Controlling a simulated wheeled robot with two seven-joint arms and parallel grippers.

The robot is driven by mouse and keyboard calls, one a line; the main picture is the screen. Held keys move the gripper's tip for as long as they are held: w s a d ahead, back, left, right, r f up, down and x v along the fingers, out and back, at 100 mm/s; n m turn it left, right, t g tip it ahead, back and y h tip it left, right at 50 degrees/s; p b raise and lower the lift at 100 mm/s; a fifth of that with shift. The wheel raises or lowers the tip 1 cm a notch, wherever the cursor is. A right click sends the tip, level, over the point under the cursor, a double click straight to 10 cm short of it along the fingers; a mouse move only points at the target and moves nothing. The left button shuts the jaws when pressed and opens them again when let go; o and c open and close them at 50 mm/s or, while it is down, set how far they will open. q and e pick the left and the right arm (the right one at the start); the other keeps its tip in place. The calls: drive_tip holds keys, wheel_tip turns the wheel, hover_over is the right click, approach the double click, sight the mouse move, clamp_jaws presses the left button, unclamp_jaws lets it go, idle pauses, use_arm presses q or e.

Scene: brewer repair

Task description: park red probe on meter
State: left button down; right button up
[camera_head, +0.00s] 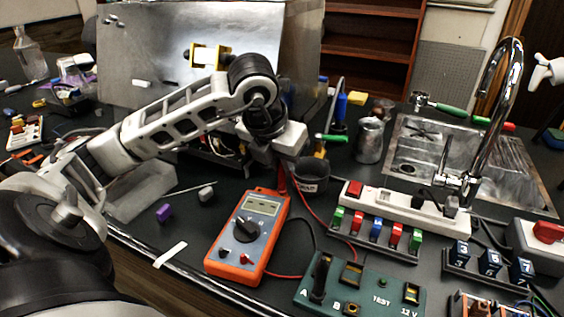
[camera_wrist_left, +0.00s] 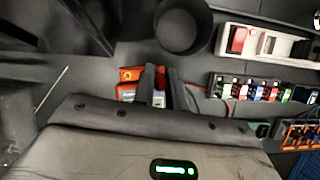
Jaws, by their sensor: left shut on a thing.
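The orange multimeter (camera_head: 246,238), with a grey face and black dial, lies on the dark bench at the front. It also shows partly behind my fingers in the wrist view (camera_wrist_left: 130,76). My left gripper (camera_head: 281,168) is shut just above the meter's far end. The red probe (camera_head: 283,183) shows as a red sliver below the fingers, with a red lead running off to the right. The gripper hides most of the probe, and I cannot tell whether it touches the meter. My right gripper is not in view.
A dark cup (camera_head: 310,178) stands close behind my left gripper. A white power strip (camera_head: 402,208) and a switch row (camera_head: 375,235) lie to the right. A green test box (camera_head: 366,296) is in front. A metal brewer panel (camera_head: 180,60) stands behind my arm.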

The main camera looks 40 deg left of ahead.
use_arm(q)
drive_tip(key=shift+f+b, duration=0.45)
drive_tip(key=shift+b, duration=0.2)
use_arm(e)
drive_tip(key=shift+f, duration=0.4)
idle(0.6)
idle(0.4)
use_arm(q)
drive_tip(key=c, duration=1.3)
unclamp_jaws()
drive_tip(key=shift+c, duration=0.2)
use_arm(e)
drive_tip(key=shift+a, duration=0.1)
use_arm(q)
drive_tip(key=p+v, duration=0.2)
drive_tip(key=v, duration=1.4)
drive_tip(key=shift+p, duration=0.4)
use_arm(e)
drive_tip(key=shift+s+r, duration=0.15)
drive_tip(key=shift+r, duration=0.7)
